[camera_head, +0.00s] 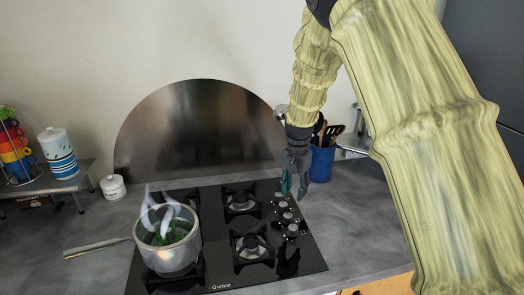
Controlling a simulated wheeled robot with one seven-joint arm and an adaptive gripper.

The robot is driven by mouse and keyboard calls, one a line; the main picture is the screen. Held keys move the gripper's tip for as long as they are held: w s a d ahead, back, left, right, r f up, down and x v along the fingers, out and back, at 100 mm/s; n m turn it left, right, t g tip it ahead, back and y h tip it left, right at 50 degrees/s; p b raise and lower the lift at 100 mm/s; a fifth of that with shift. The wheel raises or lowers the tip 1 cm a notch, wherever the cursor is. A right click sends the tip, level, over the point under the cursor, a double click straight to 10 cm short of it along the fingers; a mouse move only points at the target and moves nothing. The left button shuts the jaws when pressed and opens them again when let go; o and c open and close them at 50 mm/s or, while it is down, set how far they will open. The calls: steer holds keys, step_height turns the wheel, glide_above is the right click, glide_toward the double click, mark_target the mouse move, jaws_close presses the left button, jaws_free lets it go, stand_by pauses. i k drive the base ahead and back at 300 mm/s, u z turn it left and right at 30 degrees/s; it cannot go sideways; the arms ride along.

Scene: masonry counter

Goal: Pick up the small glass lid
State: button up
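My gripper (294,188) hangs pointing down over the right part of the black hob, near its knobs. Its dark fingers look apart, with a teal patch on the left one. I see nothing clearly held between them. I cannot make out a small glass lid for certain in this view. A pot (174,252) with a long handle stands on the hob's front left burner, with green contents and pale wisps above it. The pot's top looks uncovered.
The black hob (222,214) lies on the grey counter (95,225). A blue utensil holder (322,163) stands behind my gripper. A small white jar (113,187), a striped canister (59,154) and a cup rack (14,150) are at left. A metal splashback (200,125) stands behind.

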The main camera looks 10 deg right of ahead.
mark_target(183, 224)
steer(key=k, duration=0.95)
steer(key=u, duration=0.05)
